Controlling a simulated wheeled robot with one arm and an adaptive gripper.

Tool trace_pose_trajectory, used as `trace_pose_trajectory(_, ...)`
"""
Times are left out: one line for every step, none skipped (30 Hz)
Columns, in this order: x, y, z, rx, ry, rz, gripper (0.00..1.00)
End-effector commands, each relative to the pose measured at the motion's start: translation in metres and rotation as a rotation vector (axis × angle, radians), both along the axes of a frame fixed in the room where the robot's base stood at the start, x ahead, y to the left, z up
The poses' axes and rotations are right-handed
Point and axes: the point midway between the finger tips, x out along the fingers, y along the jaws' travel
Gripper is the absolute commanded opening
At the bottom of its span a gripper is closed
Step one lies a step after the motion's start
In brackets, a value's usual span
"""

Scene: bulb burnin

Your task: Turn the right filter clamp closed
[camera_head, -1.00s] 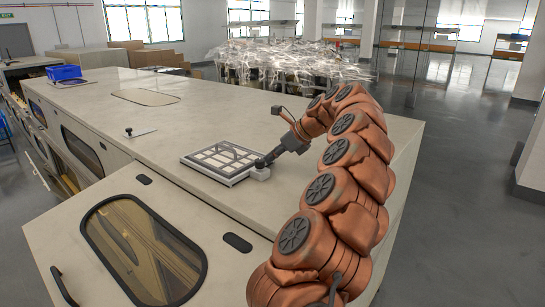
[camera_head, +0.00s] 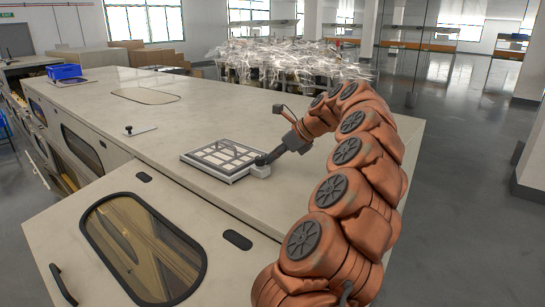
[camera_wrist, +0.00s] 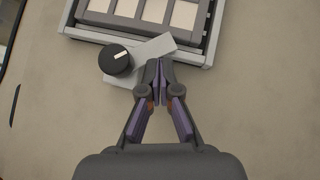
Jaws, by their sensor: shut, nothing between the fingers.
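The filter (camera_head: 207,168) is a pale-celled panel in a grey frame on the bench top; its near edge shows in the wrist view (camera_wrist: 122,38). The right filter clamp (camera_head: 262,173) sits at its right corner. In the wrist view, the clamp is a light grey bar (camera_wrist: 151,51) with a round black knob (camera_wrist: 116,61) bearing a white mark. The bar lies slanted, its upper right end reaching the frame edge. My gripper (camera_wrist: 160,66) is shut and empty, fingertips beside the knob at the bar's near edge. I cannot tell whether they touch it.
The beige bench top (camera_head: 215,110) is mostly clear around the filter. A small plate with a dark knob (camera_head: 129,129) lies farther left. A blue bin (camera_head: 64,72) stands at the far left. A dark-framed window (camera_head: 142,245) is in the nearer panel.

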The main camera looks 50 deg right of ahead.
Motion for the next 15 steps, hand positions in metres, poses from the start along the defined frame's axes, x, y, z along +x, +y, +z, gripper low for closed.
trace_pose_trajectory(-0.001,-0.002,0.001,0.001,0.0,-0.001,0.0)
trace_pose_trajectory(-0.002,-0.003,0.001,0.001,0.0,-0.001,0.0)
trace_pose_trajectory(-0.004,-0.005,0.001,0.001,0.0,-0.001,0.0)
trace_pose_trajectory(-0.005,-0.007,0.001,0.0,-0.001,0.0,0.0)
trace_pose_trajectory(-0.007,-0.01,0.002,0.0,-0.001,-0.001,0.0)
trace_pose_trajectory(-0.01,-0.013,0.002,0.0,-0.001,-0.001,0.0)
trace_pose_trajectory(-0.012,-0.017,0.003,0.0,-0.001,-0.002,0.0)
trace_pose_trajectory(-0.015,-0.021,0.003,-0.001,-0.001,-0.001,0.0)
trace_pose_trajectory(-0.019,-0.025,0.004,-0.001,0.0,-0.001,0.0)
trace_pose_trajectory(-0.02,-0.026,0.002,0.0,0.001,0.001,0.0)
trace_pose_trajectory(-0.021,-0.026,0.002,0.0,0.001,0.003,0.0)
trace_pose_trajectory(-0.022,-0.028,0.004,0.0,0.0,0.003,0.0)
trace_pose_trajectory(-0.023,-0.029,0.005,-0.001,0.001,0.002,0.0)
trace_pose_trajectory(-0.025,-0.031,0.007,-0.001,0.001,0.001,0.0)
trace_pose_trajectory(-0.027,-0.032,0.009,-0.001,0.001,0.001,0.0)
